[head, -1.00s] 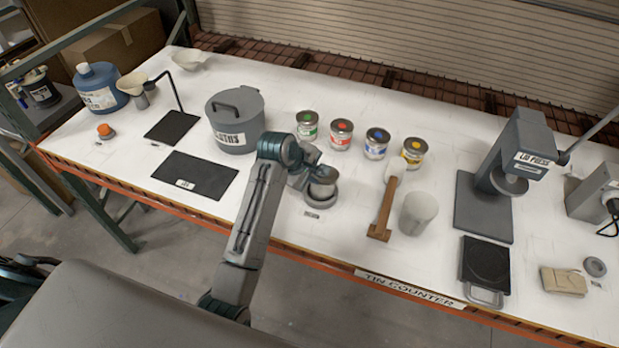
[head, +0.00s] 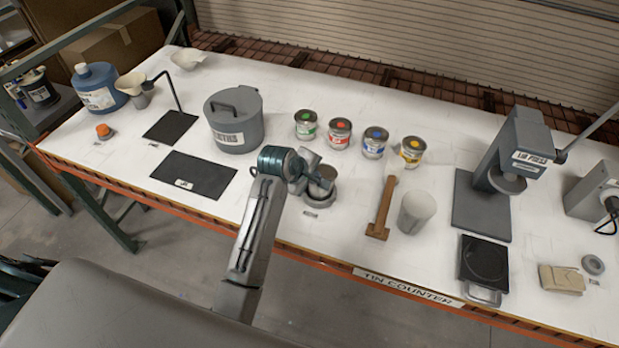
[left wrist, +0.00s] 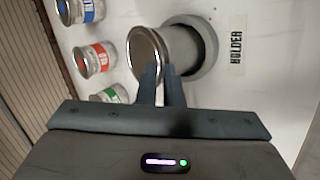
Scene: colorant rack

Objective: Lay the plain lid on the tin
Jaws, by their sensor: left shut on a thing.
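The tin (head: 317,190) stands upright in the dark grey ring of the holder (head: 309,200). It also shows in the left wrist view (left wrist: 186,45), beside the HOLDER label. The plain lid (left wrist: 146,50) is a round, dull disc with a shiny rim, at the tin's top end. In the head view it is the disc (head: 325,172) over the tin. My left gripper (left wrist: 161,72) is shut on the lid's near edge. Whether the lid is seated on the tin or just above it, I cannot tell. My right gripper is not in view.
Several colour-dotted cans (head: 340,133) stand behind the tin. A lidded grey pot (head: 235,122) is to the left. A wooden-handled tool (head: 383,208) and a pale cup (head: 416,212) are to the right. The lid press (head: 510,175) stands farther right.

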